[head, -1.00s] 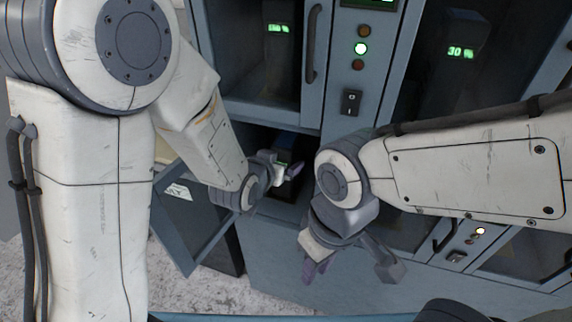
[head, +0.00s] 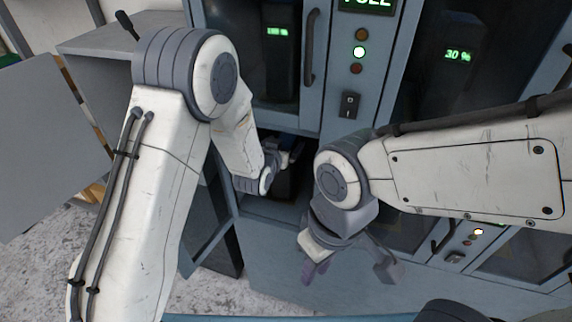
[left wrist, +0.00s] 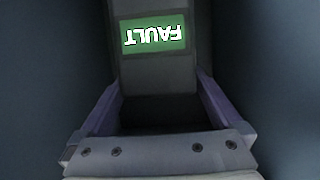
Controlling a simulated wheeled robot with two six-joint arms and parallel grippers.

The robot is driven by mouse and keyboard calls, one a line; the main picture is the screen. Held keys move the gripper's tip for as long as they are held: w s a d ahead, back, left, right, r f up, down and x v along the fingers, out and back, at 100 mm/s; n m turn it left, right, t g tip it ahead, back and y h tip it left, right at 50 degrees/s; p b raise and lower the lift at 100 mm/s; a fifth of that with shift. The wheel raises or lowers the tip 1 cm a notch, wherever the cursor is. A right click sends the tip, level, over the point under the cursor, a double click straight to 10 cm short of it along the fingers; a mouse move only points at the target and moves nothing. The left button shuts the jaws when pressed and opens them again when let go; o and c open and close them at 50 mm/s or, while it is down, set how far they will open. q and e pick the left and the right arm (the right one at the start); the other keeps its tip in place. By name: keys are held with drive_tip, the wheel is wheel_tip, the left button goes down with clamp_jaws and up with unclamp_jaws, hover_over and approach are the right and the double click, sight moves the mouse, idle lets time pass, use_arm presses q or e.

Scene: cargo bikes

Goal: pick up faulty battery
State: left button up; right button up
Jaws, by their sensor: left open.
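The faulty battery (left wrist: 155,76) is a grey block with a green display reading FAULT, upside down in the left wrist view. It stands inside the lower left compartment of the cabinet. My left gripper (head: 290,156) reaches into that compartment. In the left wrist view its two purple-grey fingers (left wrist: 158,105) are apart, one on each side of the battery's near part; I cannot tell whether they touch it. In the head view the arm and gripper hide most of the battery. My right gripper (head: 350,268) is open and empty in front of the cabinet.
The compartment's door (head: 208,225) hangs open at the left. Upper compartments hold batteries, one with a green display (head: 277,32) and one reading 30 % (head: 458,55). A panel with lights and a switch (head: 349,103) lies between them. Compartment walls are close beside my left gripper.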

use_arm(q)
drive_tip(key=shift+w+d+f, duration=0.15)
drive_tip(key=shift+w, duration=0.25)
drive_tip(key=shift+c, duration=0.3)
drive_tip(key=c, duration=1.5)
drive_tip(key=shift+w+r, duration=0.1)
drive_tip(key=shift+r, duration=0.15)
clamp_jaws()
